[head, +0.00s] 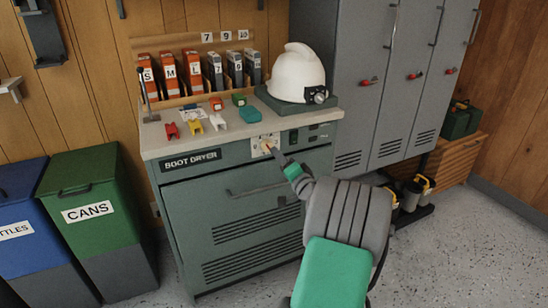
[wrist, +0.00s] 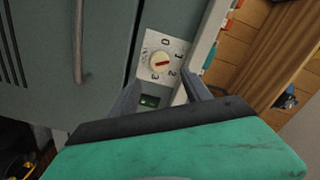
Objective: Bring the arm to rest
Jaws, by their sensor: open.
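My gripper (head: 276,153) is in front of the control panel of the boot dryer (head: 240,205), with my arm reaching up from the bottom of the head view. In the wrist view my gripper (wrist: 162,92) has its two fingers apart and nothing between them. The white dial plate (wrist: 161,58) with its round knob (wrist: 160,62) lies just beyond the fingertips. The knob has a red mark and numbers around it; I cannot tell exactly which number it points to. In the head view my gripper partly covers the dial plate (head: 264,144).
On the dryer top are a white helmet (head: 297,74) with a lamp, small coloured items and upright labelled binders (head: 170,76). Grey lockers (head: 358,80) stand right of the dryer. A green bin (head: 92,215) and a blue bin (head: 28,225) stand left. Floor (head: 460,250) at right is clear.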

